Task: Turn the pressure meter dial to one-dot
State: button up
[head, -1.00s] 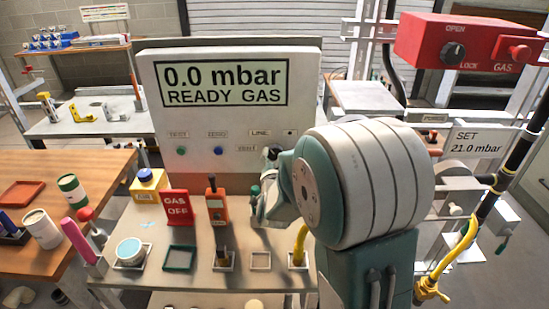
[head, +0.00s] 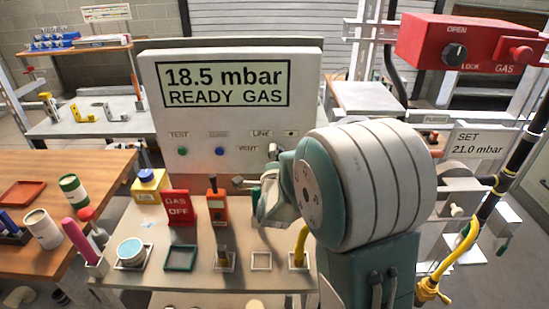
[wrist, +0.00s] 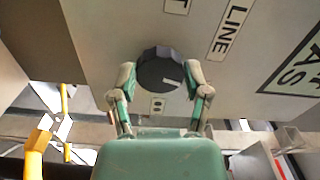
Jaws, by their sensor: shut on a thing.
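The meter dial is a round black knob (wrist: 159,70) with a pale pointer mark, seen in the wrist view on the grey panel. The mark lies at the knob's lower right in that view. My gripper (wrist: 160,78) is shut on the knob, one finger on each side. A small plate with a dot-like symbol (wrist: 157,104) sits just below the knob; I cannot count its dots surely. The LINE label (wrist: 229,27) is at upper right. In the head view the meter panel (head: 225,115) reads 18.5 mbar, READY GAS; my arm largely hides the knob.
A bench (head: 200,280) below the panel holds a red GAS OFF sign (head: 178,206), an orange tool (head: 217,205) and a yellow pipe (head: 301,245). A red gas box (head: 430,40) and a SET 21.0 mbar sign (head: 479,143) stand right. A wooden table (head: 110,170) is left.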

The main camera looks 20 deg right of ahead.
jog(key=shift+m, duration=0.6)
jog(key=o, duration=1.1)
jog(key=shift+f, duration=0.1)
jog(key=shift+o, duration=0.2)
jog(key=v, duration=0.7)
jog(key=shift+s+a, duration=0.15)
